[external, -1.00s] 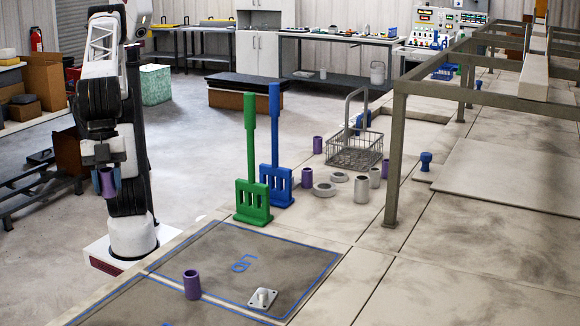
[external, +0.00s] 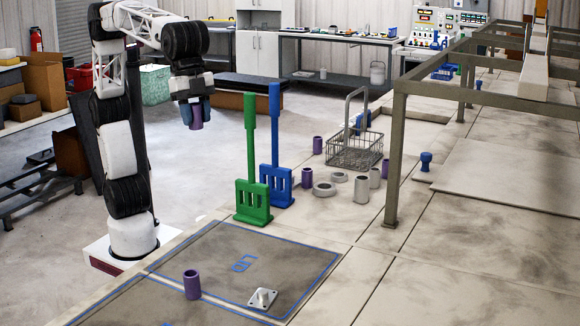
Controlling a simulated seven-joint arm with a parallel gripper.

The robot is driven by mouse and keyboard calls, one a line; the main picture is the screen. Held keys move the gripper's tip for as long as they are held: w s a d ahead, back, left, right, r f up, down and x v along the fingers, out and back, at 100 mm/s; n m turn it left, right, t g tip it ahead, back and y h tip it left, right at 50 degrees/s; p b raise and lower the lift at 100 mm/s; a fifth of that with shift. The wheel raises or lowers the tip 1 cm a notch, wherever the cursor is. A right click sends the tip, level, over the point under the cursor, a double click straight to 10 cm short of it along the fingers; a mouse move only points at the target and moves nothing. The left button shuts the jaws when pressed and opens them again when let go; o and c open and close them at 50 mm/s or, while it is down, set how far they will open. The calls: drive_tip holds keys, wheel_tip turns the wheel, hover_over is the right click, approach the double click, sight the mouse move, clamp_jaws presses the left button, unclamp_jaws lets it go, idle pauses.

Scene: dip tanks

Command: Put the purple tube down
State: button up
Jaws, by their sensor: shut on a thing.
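My gripper (external: 196,112) is shut on a purple tube (external: 197,119) at the upper left of the external view. The tube hangs roughly upright below the jaws, in the air left of the green paddle. Another purple tube (external: 192,284) stands on the dark panel (external: 280,262) near the front, beside the pale strip. More purple tubes stand on the table, one behind the blue paddle (external: 317,145), one beside it (external: 307,177) and one by the basket (external: 385,168).
A green paddle (external: 252,201) and a blue paddle (external: 276,184) stand upright at the table's left edge. A wire basket (external: 354,150), grey rings (external: 324,189) and grey cylinders (external: 362,189) stand behind. A white plate with a knob (external: 262,299) lies on the panel. A metal frame (external: 398,150) rises at right.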

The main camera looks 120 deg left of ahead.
drive_tip(key=a+r+n, duration=0.2)
drive_tip(key=a+r, duration=0.2)
drive_tip(key=a, duration=0.8)
drive_tip(key=s+a+f, duration=0.3)
drive_tip(key=a+f, duration=0.6)
drive_tip(key=a, duration=0.1)
drive_tip(key=s+a+f+n, duration=0.1)
drive_tip(key=s+a+f, duration=0.2)
drive_tip(key=a+f, duration=0.7)
drive_tip(key=s+a+f, duration=0.3)
drive_tip(key=a+f, duration=0.6)
drive_tip(key=a, duration=0.2)
drive_tip(key=shift+s+f+t+y, duration=0.2)
drive_tip(key=shift+f+t+y, duration=0.1)
drive_tip(key=shift+y, duration=0.1)
drive_tip(key=shift+w+a, duration=0.1)
drive_tip(key=w+a, duration=0.1)
drive_tip(key=w, duration=0.4)
drive_tip(key=w+a+f, duration=0.1)
drive_tip(key=w, duration=0.4)
drive_tip(key=w+a, duration=0.2)
drive_tip(key=w, duration=0.3)
drive_tip(key=shift+w+a+f, duration=0.1)
drive_tip(key=shift+w+f, duration=0.05)
drive_tip(key=shift+f, duration=1.8)
drive_tip(key=shift+f, duration=0.1)
